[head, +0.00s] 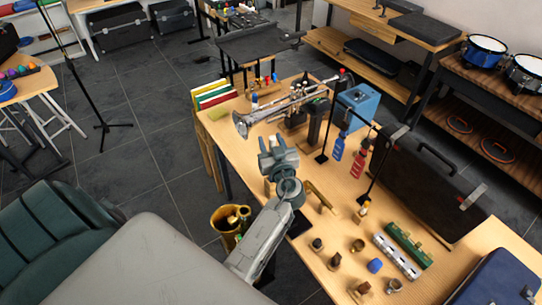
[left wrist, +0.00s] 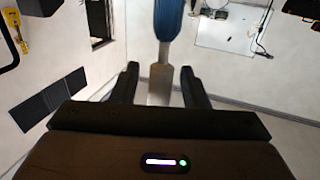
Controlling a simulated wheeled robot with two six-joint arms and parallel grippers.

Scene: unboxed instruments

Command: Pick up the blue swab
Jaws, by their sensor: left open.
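The blue swab (head: 338,147) hangs from a thin black stand on the wooden table, beside a red swab (head: 358,165). My left gripper (head: 272,143) is raised over the table, to the left of the blue swab and apart from it in the head view. In the left wrist view the gripper (left wrist: 159,70) is open. The blue swab (left wrist: 168,20) shows there at top centre, with a pale flat strip below it lined up between the two fingers. I cannot tell whether the strip lies between the fingers or beyond them. My right gripper is not in view.
A silver trumpet (head: 285,106) on its stand and a light blue box (head: 358,104) stand behind the swabs. A large black case (head: 425,185) is to the right. Several small pieces and a silver block (head: 397,256) lie at the table's front.

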